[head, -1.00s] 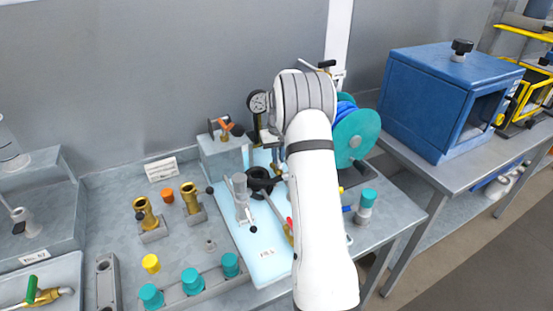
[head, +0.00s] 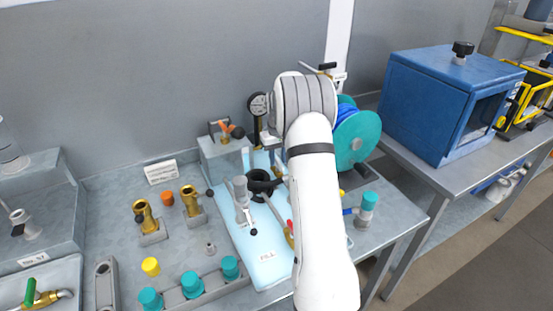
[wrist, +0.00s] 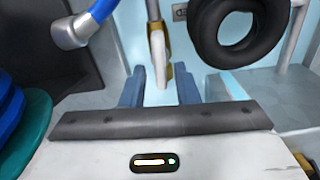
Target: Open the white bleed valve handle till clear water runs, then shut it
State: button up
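The white handle (wrist: 160,60) shows in the wrist view, upright beside a brass valve body (wrist: 181,80). My gripper (wrist: 160,90) is open, its two blue-grey fingers spread apart. The white handle lies between and just beyond the fingertips in the picture; a gap shows on each side and I see no contact. I cannot tell the exact depth between them. In the head view my white arm hides the gripper and the white handle. No running water is visible.
A black ring (wrist: 238,28) hangs close to the right of the fingers. A blue hose with a metal end (wrist: 72,32) is at the left. A teal reel (head: 357,140) stands right of my arm. Brass fittings (head: 190,197) and teal caps (head: 191,281) occupy the bench at left.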

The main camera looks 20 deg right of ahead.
aim_at(278, 161)
jog(key=shift+o, duration=0.4)
jog(key=shift+s+f, duration=0.1)
notch_tip(278, 161, up, 8)
jog(key=shift+f+b, duration=0.1)
jog(key=shift+b, duration=0.4)
dwell(4.8)
